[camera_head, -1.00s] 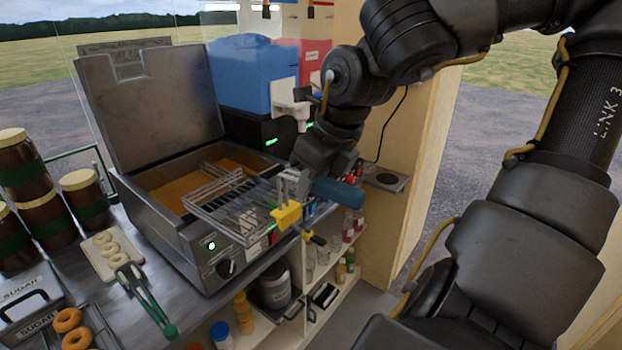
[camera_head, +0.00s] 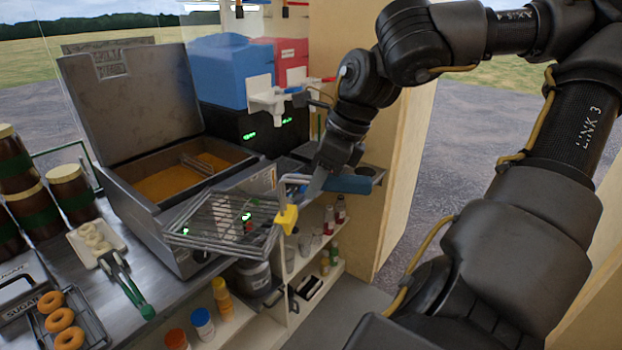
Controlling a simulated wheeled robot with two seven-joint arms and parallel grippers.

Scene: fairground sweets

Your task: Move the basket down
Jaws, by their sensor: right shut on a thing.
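The wire basket (camera_head: 222,222) hangs tilted in front of the fryer's right side, beyond the counter's front edge. Its blue handle (camera_head: 348,185) points right. My right gripper (camera_head: 289,200), with a yellow fingertip, is shut on the basket at its handle end; the exact grip is partly hidden. The open fryer (camera_head: 175,235) holds orange oil (camera_head: 160,187), and its lid (camera_head: 130,105) stands up behind. The basket covers part of the fryer's front. My left gripper is out of view.
Blue (camera_head: 228,70) and red dispensers stand behind my right gripper. Jars (camera_head: 75,190), tongs (camera_head: 128,283) and trays of doughnuts (camera_head: 60,322) are at left. Shelves with bottles (camera_head: 203,322) lie below the basket. A wooden panel (camera_head: 400,190) stands at right.

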